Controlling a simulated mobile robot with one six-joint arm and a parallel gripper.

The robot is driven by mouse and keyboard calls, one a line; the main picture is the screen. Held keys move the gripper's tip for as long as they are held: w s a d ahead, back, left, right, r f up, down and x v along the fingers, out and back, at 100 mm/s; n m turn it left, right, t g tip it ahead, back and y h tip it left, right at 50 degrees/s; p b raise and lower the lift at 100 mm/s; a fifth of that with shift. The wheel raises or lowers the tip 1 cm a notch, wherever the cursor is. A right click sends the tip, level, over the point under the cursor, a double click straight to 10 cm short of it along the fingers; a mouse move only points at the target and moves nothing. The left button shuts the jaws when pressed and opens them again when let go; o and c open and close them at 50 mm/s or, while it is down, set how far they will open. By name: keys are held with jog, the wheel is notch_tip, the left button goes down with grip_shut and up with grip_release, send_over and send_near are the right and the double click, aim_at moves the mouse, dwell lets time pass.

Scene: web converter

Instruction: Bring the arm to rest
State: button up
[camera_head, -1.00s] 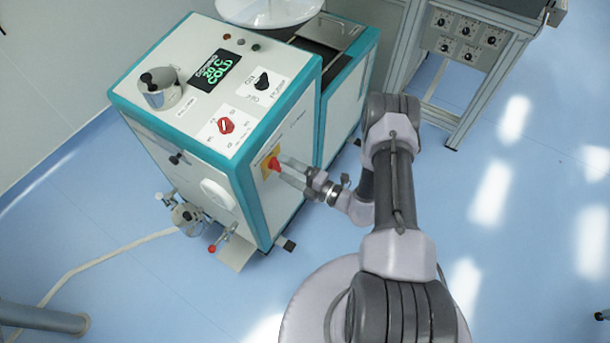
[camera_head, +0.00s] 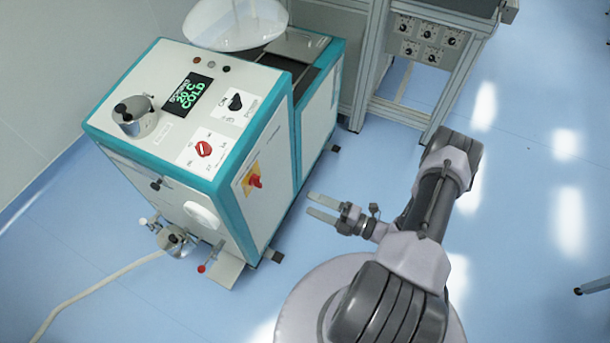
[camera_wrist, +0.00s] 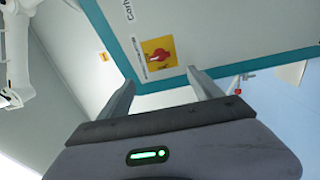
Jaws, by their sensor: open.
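My gripper (camera_head: 322,207) is open and empty in the head view, held over the blue floor to the right of the white and teal machine (camera_head: 228,187). Its two fingers point left toward the machine's side, with a clear gap between. The red switch on a yellow plate (camera_head: 253,181) is on that side, apart from the fingers. In the wrist view the open fingers (camera_wrist: 163,95) frame the lower part of the picture, and the red switch (camera_wrist: 159,55) shows beyond them. My arm is bent, its elbow raised at the right.
A white bowl (camera_head: 235,27) sits behind. A grey frame with a knob panel (camera_head: 430,44) stands at the back.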

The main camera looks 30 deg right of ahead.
jog(key=a+r+n+g+y, duration=0.1)
jog(key=a+r+n+g, duration=0.45)
jog(key=r+n, duration=0.55)
jog(key=a+r+n+g+y, duration=0.1)
jog(key=a+r+n+g, duration=0.3)
jog(key=r+n+g, duration=0.5)
jog(key=s+a+r+n+t+h, duration=0.2)
jog(key=s+r+n+h, duration=0.3)
jog(key=r+n, duration=0.4)
jog(key=s+a+r+n+t+h, duration=0.3)
jog(key=s+r+n+h, duration=0.2)
jog(key=r+n, duration=0.5)
jog(key=s+n, duration=0.1)
jog(key=n, duration=0.2)
jog(key=shift+n+t+h, duration=0.3)
jog(key=shift+n+t, duration=0.05)
jog(key=shift+n, duration=0.05)
